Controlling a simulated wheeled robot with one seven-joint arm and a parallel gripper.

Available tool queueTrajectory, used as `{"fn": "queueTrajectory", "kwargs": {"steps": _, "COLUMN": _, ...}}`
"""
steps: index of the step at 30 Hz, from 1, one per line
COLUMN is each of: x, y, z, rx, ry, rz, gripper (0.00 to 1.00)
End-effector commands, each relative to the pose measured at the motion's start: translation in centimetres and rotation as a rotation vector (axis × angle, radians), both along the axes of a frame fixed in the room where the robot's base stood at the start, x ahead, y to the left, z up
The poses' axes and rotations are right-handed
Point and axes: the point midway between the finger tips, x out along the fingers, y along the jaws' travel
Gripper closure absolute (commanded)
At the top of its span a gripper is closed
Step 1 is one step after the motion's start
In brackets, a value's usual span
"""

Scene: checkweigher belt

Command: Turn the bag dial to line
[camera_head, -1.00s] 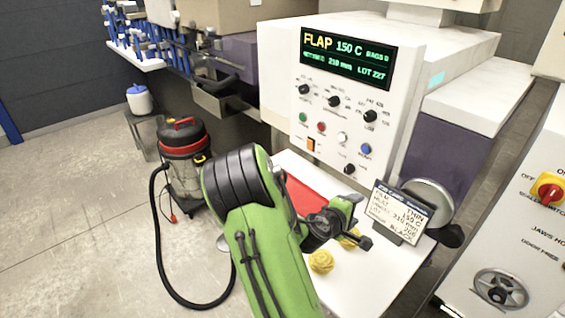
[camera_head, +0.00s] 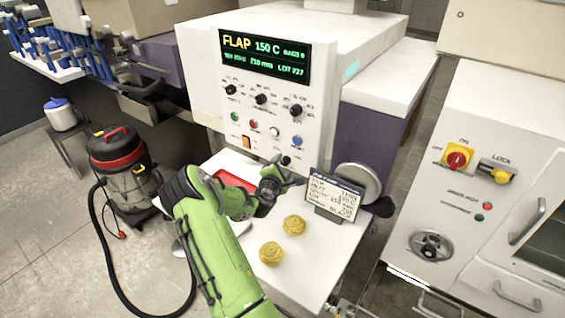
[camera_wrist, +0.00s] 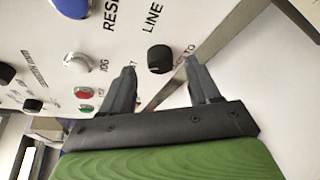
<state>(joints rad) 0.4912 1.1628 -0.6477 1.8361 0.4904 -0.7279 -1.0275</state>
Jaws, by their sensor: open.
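The bag dial is a small black knob (camera_wrist: 159,59) on the white panel, with the word LINE printed beside it in the wrist view. In the head view it is the lowest knob (camera_head: 286,160) on the panel. Which way its pointer faces cannot be made out. My gripper (camera_wrist: 161,78) is open and empty. In the wrist view its two dark fingers point at the panel, with the dial between and just beyond their tips. In the head view my gripper (camera_head: 284,179) is just below the dial. No contact shows.
The panel carries a display (camera_head: 265,57) reading FLAP, three upper knobs, and coloured buttons including a blue one (camera_head: 297,141). A sign card (camera_head: 333,193) stands right of my gripper. Two yellow coils (camera_head: 271,253) and a red tray (camera_head: 232,181) are on the white table (camera_head: 310,268).

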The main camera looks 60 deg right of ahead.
Motion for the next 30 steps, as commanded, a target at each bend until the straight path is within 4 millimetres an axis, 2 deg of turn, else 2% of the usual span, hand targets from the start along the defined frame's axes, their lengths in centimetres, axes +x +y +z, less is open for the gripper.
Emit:
{"fn": "queueTrajectory", "kwargs": {"steps": 4, "x": 0.3, "y": -1.5, "z": -0.3, "rx": 0.000, "ry": -0.001, "rz": 0.000, "gripper": 0.39}}
{"fn": "queueTrajectory", "kwargs": {"steps": 12, "x": 0.3, "y": -1.8, "z": -0.5, "rx": 0.001, "ry": 0.000, "rz": 0.000, "gripper": 0.39}}
{"fn": "queueTrajectory", "kwargs": {"steps": 14, "x": 0.4, "y": -1.7, "z": -0.5, "rx": 0.002, "ry": -0.001, "rz": 0.000, "gripper": 0.47}}
{"fn": "queueTrajectory", "kwargs": {"steps": 23, "x": 0.3, "y": -1.7, "z": -0.5, "rx": 0.002, "ry": -0.001, "rz": 0.000, "gripper": 0.93}}
{"fn": "queueTrajectory", "kwargs": {"steps": 24, "x": 0.3, "y": -1.7, "z": -0.5, "rx": 0.002, "ry": -0.001, "rz": 0.000, "gripper": 0.95}}
{"fn": "queueTrajectory", "kwargs": {"steps": 30, "x": 0.3, "y": -1.7, "z": -0.6, "rx": -0.001, "ry": -0.018, "rz": -0.001, "gripper": 0.95}}
